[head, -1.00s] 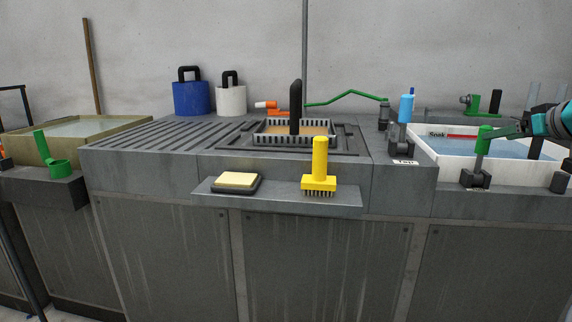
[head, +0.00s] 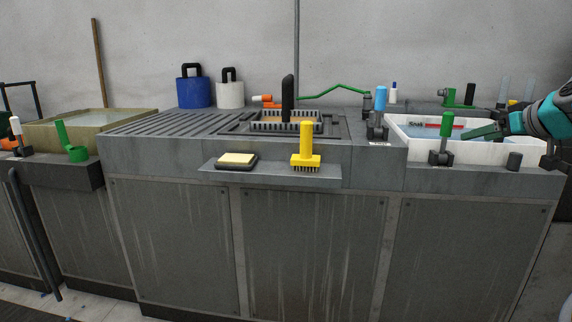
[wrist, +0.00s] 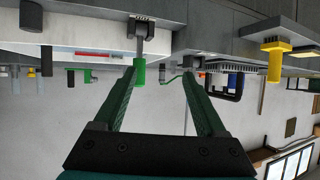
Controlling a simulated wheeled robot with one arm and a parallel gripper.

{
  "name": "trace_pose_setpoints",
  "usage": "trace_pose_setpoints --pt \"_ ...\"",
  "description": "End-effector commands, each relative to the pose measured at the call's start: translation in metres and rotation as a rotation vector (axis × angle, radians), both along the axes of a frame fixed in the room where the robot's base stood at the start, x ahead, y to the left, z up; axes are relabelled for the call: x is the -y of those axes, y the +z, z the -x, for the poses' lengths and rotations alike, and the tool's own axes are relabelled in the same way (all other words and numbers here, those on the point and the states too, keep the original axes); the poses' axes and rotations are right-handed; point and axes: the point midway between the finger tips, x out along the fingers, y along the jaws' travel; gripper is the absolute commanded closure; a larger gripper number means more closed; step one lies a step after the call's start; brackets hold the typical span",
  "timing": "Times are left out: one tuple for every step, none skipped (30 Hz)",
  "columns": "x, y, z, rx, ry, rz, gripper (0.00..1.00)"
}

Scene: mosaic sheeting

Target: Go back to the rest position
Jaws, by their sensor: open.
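My gripper (head: 470,134) is at the right of the head view, over the front part of the white soak tray (head: 495,152). Its green fingers point left, toward a green-handled lever (head: 446,126) at the tray's front left corner. In the wrist view, which looks upside down, my gripper (wrist: 163,78) has its two fingers spread apart with nothing held between them. The green handle (wrist: 139,71) shows beyond them, close to the left finger in the picture; I cannot tell whether they touch.
A blue-handled lever (head: 380,100) stands left of the soak tray. A blue weight (head: 193,93) and a white weight (head: 230,95) stand at the back. Floor shows at lower left.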

Motion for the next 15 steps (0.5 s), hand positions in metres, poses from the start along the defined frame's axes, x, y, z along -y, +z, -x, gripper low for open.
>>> trace_pose_setpoints --pt "-0.01 -0.002 -0.001 -0.011 0.013 -0.005 0.27" --pt "-0.016 -0.003 -0.002 -0.018 0.02 -0.009 0.27" --pt "-0.025 -0.006 -0.003 -0.029 0.031 -0.015 0.27" --pt "-0.033 -0.008 -0.004 -0.038 0.039 -0.02 0.27" --pt "-0.041 -0.011 -0.004 -0.048 0.049 -0.025 0.27" --pt "-0.052 -0.014 -0.005 -0.063 0.063 -0.032 0.27" --pt "-0.061 -0.016 -0.005 -0.073 0.072 -0.037 0.27" --pt "-0.071 -0.018 -0.005 -0.085 0.083 -0.04 0.27" --pt "-0.084 -0.022 -0.005 -0.104 0.097 -0.047 0.27" --pt "-0.094 -0.027 -0.005 -0.12 0.108 -0.053 0.27" --pt "-0.106 -0.032 -0.004 -0.138 0.121 -0.058 0.27" --pt "-0.122 -0.038 -0.002 -0.163 0.137 -0.066 0.27" --pt "-0.135 -0.042 0.0 -0.183 0.15 -0.07 0.27" --pt "-0.15 -0.048 0.003 -0.206 0.164 -0.075 0.27" --pt "-0.172 -0.057 0.008 -0.244 0.184 -0.08 0.27"
